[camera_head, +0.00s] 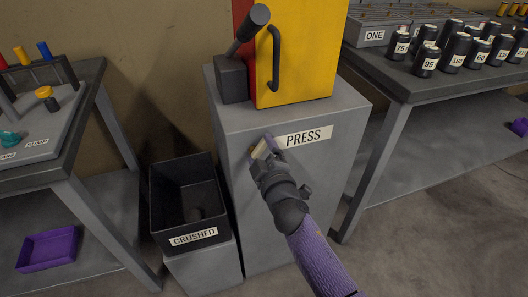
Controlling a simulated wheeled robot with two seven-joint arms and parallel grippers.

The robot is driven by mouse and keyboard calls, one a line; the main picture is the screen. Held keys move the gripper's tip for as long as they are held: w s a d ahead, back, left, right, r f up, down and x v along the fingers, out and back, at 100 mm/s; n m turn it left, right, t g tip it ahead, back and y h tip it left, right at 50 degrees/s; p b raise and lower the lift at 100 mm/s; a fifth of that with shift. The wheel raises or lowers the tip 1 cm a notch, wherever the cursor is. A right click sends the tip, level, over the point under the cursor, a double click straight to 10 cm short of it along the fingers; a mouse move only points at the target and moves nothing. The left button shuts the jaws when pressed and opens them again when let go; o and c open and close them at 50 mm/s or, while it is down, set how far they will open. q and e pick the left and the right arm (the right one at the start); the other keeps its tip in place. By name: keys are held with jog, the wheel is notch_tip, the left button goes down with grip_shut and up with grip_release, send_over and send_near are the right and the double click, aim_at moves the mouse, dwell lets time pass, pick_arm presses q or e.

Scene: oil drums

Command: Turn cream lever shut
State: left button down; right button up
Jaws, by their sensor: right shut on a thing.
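My right gripper (264,147), on the arm with the purple sleeve, is in front of the grey press stand (243,195), beside the PRESS label (303,136). No other cream lever is clear in view. My left gripper is not in view.
The yellow press (300,55) has a dark lever (247,30) beside it. A black CRUSHED bin (183,170) stands left of the stand. The left bench (75,125) holds a panel. The right bench (400,85) holds several dark numbered drums. Open floor lies at lower right.

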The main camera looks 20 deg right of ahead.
jog(key=n, duration=0.2)
jog(key=a+n, duration=0.1)
jog(key=n, duration=0.2)
jog(key=shift+n, duration=0.7)
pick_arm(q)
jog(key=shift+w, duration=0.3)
pick_arm(e)
jog(key=shift+a, duration=0.1)
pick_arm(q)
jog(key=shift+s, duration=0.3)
pick_arm(e)
jog(key=shift+n, duration=0.3)
jog(key=o, duration=0.9)
jog(key=shift+o, duration=0.5)
jog(key=shift+s, duration=0.1)
pick_arm(q)
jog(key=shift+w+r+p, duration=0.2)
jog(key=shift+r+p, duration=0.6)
jog(key=shift+p, duration=0.05)
pick_arm(e)
jog(key=s, duration=1)
